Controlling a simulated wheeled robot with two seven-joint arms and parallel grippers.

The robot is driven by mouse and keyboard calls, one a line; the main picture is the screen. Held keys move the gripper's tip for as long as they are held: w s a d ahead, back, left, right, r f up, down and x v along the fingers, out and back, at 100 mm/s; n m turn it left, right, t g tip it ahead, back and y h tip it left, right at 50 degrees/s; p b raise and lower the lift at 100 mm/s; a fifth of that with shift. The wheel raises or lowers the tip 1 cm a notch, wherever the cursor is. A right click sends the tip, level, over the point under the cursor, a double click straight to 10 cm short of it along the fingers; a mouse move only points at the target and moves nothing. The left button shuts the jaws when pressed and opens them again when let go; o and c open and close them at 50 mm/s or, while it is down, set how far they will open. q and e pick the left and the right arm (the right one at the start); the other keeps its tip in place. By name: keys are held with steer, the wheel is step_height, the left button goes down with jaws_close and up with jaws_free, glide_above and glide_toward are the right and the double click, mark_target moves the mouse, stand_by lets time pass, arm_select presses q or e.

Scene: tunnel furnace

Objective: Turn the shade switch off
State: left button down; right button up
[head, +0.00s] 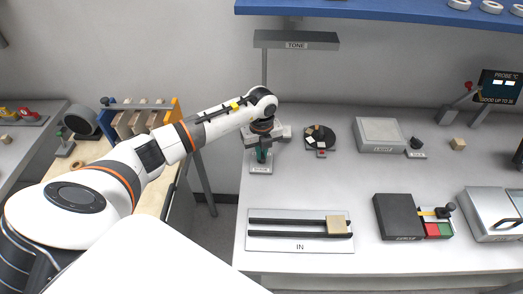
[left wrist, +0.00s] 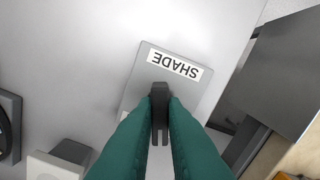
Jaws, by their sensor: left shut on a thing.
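The shade switch is a small grey plate (head: 261,170) with a label, standing near the left edge of the grey table in the head view. In the left wrist view its plate (left wrist: 193,91) carries the word SHADE, upside down, and a black lever (left wrist: 159,98) rises from it. My left gripper (head: 262,155) is over the switch, its teal fingers (left wrist: 160,108) shut on the lever, one on each side. The fingers hide the lower part of the plate. My right gripper is not in view.
Right of the switch are a round dark tray (head: 328,133) and a grey LIGHT box (head: 380,132). The IN rails (head: 280,233) hold a wooden block (head: 337,225) in front. A TONE lamp (head: 297,40) hangs above. A gap separates this table from the wooden bench at left.

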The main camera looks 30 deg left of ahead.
mark_target(262, 154)
arm_select(q)
steer(key=shift+w+r+n, duration=0.1)
steer(key=shift+n, duration=0.7)
steer(key=c, duration=1.5)
jaws_free()
step_height(262, 154, up, 12)
steer(key=b, duration=0.3)
